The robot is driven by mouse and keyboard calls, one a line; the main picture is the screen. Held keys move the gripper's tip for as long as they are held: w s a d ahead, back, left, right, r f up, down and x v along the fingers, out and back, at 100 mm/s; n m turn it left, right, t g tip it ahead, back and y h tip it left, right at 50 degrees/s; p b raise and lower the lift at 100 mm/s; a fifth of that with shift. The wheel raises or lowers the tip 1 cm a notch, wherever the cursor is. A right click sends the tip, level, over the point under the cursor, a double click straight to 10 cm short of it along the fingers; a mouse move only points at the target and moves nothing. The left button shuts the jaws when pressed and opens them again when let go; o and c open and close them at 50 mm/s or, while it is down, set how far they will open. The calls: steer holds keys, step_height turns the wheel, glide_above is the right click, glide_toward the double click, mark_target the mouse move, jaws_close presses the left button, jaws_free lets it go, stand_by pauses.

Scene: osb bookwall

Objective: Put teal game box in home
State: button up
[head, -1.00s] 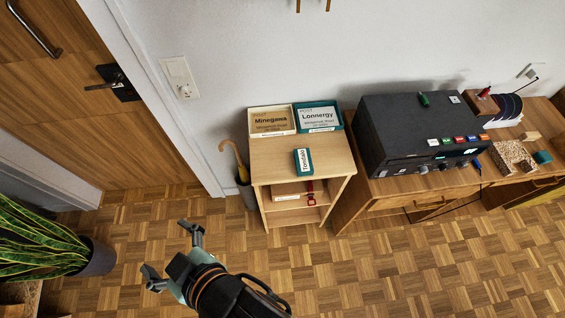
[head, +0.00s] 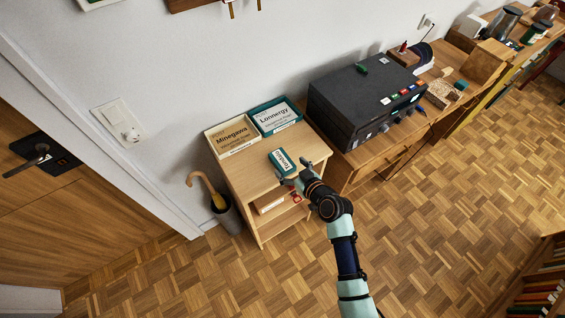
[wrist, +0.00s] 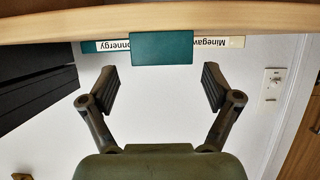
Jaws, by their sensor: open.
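The teal box (head: 282,161) with a white label lies on top of the small wooden cabinet (head: 250,177), near its front edge. It also shows in the wrist view (wrist: 162,49), centred beyond my fingertips. My gripper (head: 291,184) is at the cabinet's front edge, just in front of the box. In the wrist view my gripper (wrist: 160,89) is open, with nothing between its fingers. Two trays stand at the back of the cabinet top: a cream one marked Minegawa (head: 239,152) and a teal one marked Lonnergy (head: 282,130).
A black device (head: 350,105) with coloured buttons stands on the desk to the right. An umbrella stand (head: 228,215) is left of the cabinet. A shelf below the cabinet top holds a box and a red item. The floor in front is clear.

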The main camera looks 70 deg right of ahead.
mark_target(283, 161)
steer(key=b+x, duration=0.1)
steer(key=x, duration=0.4)
steer(key=shift+w+d, duration=0.15)
steer(key=shift+w, duration=0.25)
steer(key=c, duration=1.5)
steer(key=shift+o, duration=0.2)
step_height(283, 161, up, 20)
steer(key=p, duration=0.5)
